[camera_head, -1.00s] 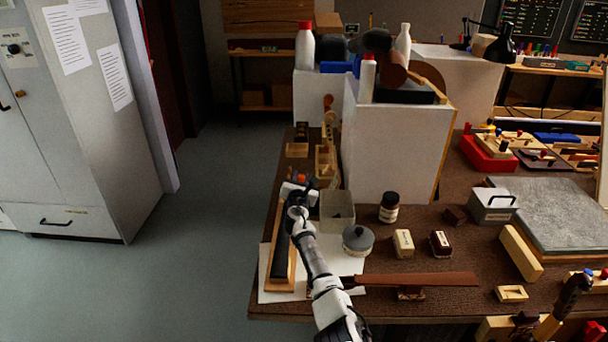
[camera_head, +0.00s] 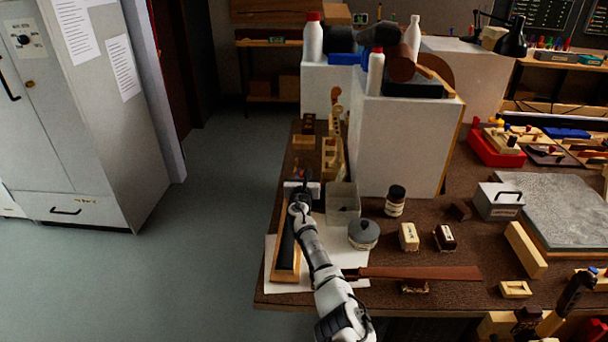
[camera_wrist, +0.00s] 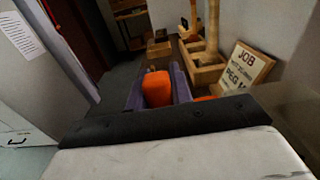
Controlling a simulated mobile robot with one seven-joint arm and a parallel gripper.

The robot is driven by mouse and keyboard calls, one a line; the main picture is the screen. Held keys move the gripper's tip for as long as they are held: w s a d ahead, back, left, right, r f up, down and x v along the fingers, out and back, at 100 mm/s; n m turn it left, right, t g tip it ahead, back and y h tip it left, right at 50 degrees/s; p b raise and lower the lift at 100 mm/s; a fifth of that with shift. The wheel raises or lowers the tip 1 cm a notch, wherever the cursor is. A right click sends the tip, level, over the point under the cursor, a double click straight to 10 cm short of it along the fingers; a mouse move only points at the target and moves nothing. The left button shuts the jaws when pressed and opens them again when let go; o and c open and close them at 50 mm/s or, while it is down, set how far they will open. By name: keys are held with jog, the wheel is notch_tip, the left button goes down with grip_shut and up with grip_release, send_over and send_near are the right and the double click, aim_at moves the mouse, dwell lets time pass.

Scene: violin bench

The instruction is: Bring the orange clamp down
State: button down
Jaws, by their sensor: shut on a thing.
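The orange clamp (camera_wrist: 157,88) shows in the wrist view as an orange block between the two grey-purple fingers of my gripper (camera_wrist: 160,92). More orange shows low down just right of it, partly covered by the dark bar of my wrist. My gripper (camera_head: 304,178) is shut on the clamp. In the head view it is over the left edge of the brown bench (camera_head: 470,262), beyond a long dark-topped wooden piece and left of a clear box. The clamp is mostly hidden by my wrist there. I cannot tell whether it touches anything below.
Wooden holders (camera_wrist: 207,72) and a "JOB" card (camera_wrist: 246,68) stand close on the right in the wrist view. The clear box (camera_head: 343,203), a grey-lidded pot (camera_head: 363,235) and a dark jar (camera_head: 395,201) are right of my arm. Open floor (camera_head: 215,215) is to the left.

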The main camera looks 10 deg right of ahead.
jog(key=shift+f, duration=0.1)
jog(key=c, duration=1.2)
grip_release()
jog(key=shift+c, duration=0.2)
jog(key=p+v, duration=0.3)
jog(key=v, duration=1)
jog(key=shift+s, duration=0.4)
jog(key=shift+a, duration=0.1)
